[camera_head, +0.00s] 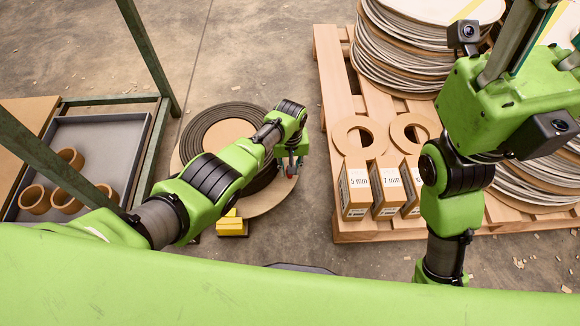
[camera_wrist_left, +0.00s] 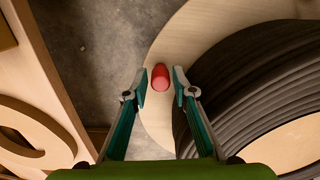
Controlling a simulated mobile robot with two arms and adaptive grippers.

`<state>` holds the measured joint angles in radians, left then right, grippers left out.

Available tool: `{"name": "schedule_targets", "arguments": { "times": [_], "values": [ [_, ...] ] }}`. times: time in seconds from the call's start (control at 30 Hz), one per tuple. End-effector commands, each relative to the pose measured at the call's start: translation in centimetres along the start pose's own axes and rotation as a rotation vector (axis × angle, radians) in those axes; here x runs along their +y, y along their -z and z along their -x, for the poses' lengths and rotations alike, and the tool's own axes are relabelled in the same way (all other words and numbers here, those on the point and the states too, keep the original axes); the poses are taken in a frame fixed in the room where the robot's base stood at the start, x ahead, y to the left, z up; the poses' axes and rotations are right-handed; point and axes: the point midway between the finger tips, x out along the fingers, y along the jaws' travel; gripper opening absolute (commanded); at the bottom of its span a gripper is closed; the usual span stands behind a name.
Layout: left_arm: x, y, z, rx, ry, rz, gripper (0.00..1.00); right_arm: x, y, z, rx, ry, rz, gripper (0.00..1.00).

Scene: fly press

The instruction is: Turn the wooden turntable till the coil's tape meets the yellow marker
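The wooden turntable (camera_head: 268,203) lies on the floor left of centre in the head view, with the dark coil (camera_head: 203,125) on it. My left forearm covers part of both. The yellow marker (camera_head: 231,226) stands at the turntable's near edge. I cannot make out the coil's tape. My left gripper (camera_head: 290,168) is over the turntable's right edge. In the left wrist view its fingers (camera_wrist_left: 160,86) are open on either side of a red knob (camera_wrist_left: 160,77), with gaps. My right gripper is at the upper right, its fingertips beyond the picture edge.
A pallet (camera_head: 340,105) at the right carries stacked coils (camera_head: 405,50), cardboard rings (camera_head: 360,136) and labelled boxes (camera_head: 355,190). A grey tray (camera_head: 100,135) with several brown rings (camera_head: 66,199) sits at the left, beside a green metal frame (camera_head: 150,55).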

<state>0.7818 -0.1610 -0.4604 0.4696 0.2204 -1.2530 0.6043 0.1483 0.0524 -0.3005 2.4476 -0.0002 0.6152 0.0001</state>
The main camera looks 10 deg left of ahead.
Motion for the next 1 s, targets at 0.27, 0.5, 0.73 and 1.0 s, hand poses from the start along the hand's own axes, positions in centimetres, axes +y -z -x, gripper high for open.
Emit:
{"name": "schedule_targets", "arguments": {
  "times": [0.27, 0.5, 0.73, 1.0],
  "values": [
    [0.1, 0.1, 1.1, 0.002, -0.002, 0.000, 0.25, 0.0, 0.0, 0.0, 0.000, 0.000, 0.001, 0.45],
    [0.1, 0.1, 4.0, 0.004, -0.003, -0.001, 0.25, 0.0, 0.0, 0.0, 0.000, 0.000, 0.000, 0.45],
    [0.1, 0.1, 8.0, 0.004, -0.002, 0.000, 0.25, 0.0, 0.0, 0.0, -0.001, 0.000, 0.000, 0.45],
    [0.1, 0.1, 11.4, 0.001, -0.001, 0.000, 0.25, 0.0, 0.0, 0.0, 0.000, 0.000, 0.000, 0.45]
  ]
}}
